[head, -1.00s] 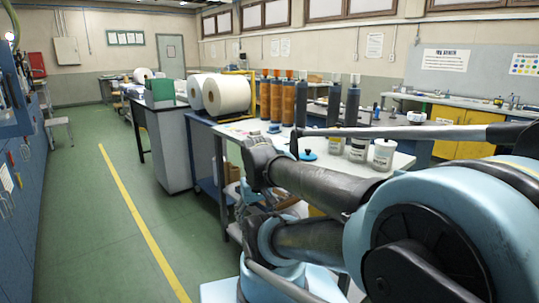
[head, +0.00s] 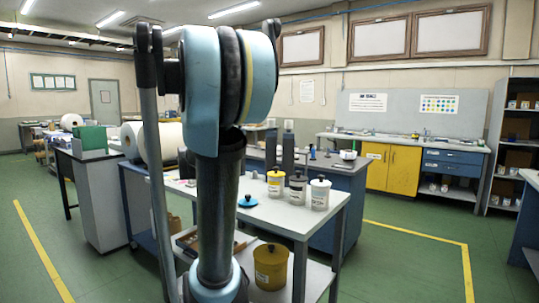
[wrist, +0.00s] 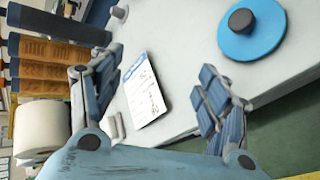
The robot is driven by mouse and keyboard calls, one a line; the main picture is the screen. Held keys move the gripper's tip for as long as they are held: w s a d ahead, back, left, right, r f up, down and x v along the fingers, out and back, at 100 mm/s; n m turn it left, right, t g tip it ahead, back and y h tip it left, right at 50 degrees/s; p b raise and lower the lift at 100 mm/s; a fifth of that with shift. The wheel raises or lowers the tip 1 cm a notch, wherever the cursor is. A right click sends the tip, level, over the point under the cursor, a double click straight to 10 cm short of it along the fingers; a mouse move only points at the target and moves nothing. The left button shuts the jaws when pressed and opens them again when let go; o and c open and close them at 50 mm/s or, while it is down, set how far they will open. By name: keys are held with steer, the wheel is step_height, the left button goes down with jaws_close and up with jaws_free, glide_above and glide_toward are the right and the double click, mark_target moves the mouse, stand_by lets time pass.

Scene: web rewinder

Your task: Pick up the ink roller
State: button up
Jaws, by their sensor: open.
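Upright rollers stand on the white table; which one is the ink roller I cannot tell. In the head view two dark ones (head: 288,150) show right of my arm. The wrist view, strongly tilted, shows a dark roller (wrist: 50,22) and several orange-brown rollers (wrist: 45,62) at the left, outside my fingers. My gripper (wrist: 145,80) is open and empty, its two fingers wide apart above the table. A printed card (wrist: 144,90) lies on the table between them in that view. In the head view my gripper is hidden behind my arm, as are the orange-brown rollers.
The white table (head: 290,215) also carries a blue disc with a dark knob (head: 247,201) and several lidded jars (head: 298,187). A yellow pot (head: 270,267) stands on its lower shelf. Large white rolls (head: 133,140) lie behind at left. The floor to the right is clear.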

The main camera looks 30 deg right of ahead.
mark_target(268, 146)
steer(key=w+d+r+n+h, duration=0.4)
steer(key=d+r+n, duration=0.1)
steer(key=d+n, duration=0.15)
steer(key=w+d+r+n+h, duration=0.4)
steer(key=d+n, duration=0.1)
steer(key=d, duration=0.3)
steer(key=x, duration=1.7)
steer(key=shift+w+d+f, duration=0.15)
steer(key=shift+w+f, duration=0.1)
steer(key=c, duration=1.4)
